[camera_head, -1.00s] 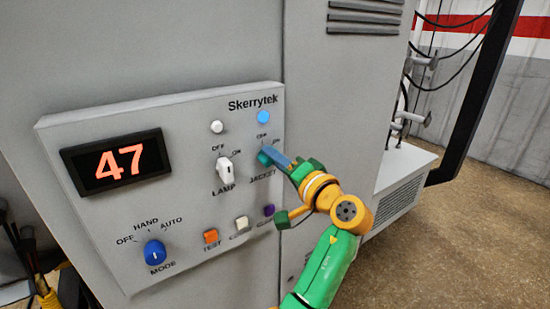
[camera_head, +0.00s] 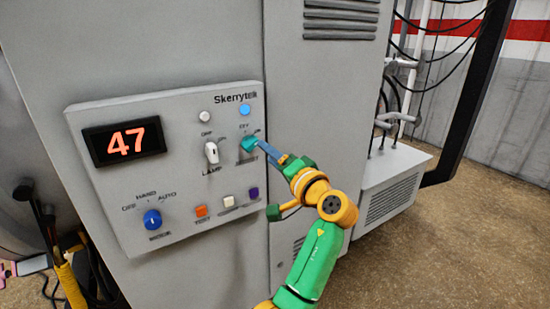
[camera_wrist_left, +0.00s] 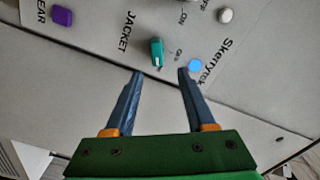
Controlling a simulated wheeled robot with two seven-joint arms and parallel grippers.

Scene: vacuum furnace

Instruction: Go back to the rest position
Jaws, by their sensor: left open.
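My left gripper (camera_head: 262,148) is open and empty, its blue fingers pointing at the teal JACKET knob (camera_head: 249,144) on the control panel. In the left wrist view the two fingertips (camera_wrist_left: 160,72) are spread apart, and the JACKET knob (camera_wrist_left: 157,52) shows just beyond the gap between them. The fingers look clear of the knob, with no visible contact. A lit blue lamp (camera_head: 244,110) sits above the knob. My right gripper is not in view.
The grey panel (camera_head: 185,180) carries a display (camera_head: 124,141) reading 47, a white LAMP knob (camera_head: 211,152), a blue MODE knob (camera_head: 152,219) and several buttons. Pipes and cables (camera_head: 405,100) are at the right. Open floor (camera_head: 450,240) lies at lower right.

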